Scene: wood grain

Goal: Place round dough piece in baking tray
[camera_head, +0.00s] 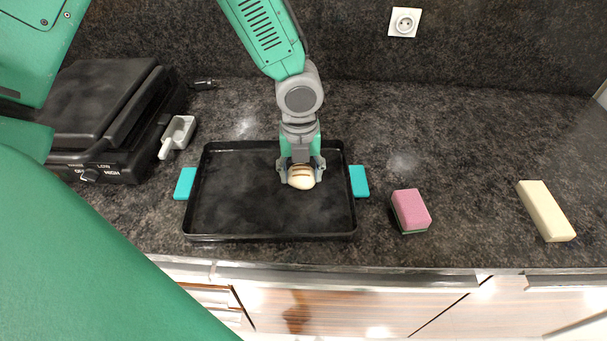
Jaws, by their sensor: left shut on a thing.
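The round dough piece (301,178) is pale with darker score marks on top. My left gripper (301,172) is shut on it, with one finger on each side. The gripper points down over the right half of the black baking tray (235,205), which has teal handles at its left and right ends. The dough is over the tray floor; I cannot tell whether it touches it. The rest of the tray is empty. My right gripper is not in view.
A black electric grill (100,110) and a small white scoop (178,134) stand left of the tray. A pink sponge (411,211) and a cream-coloured block (545,211) lie to the right. The counter's front edge runs just below the tray. A wall socket (404,22) is behind.

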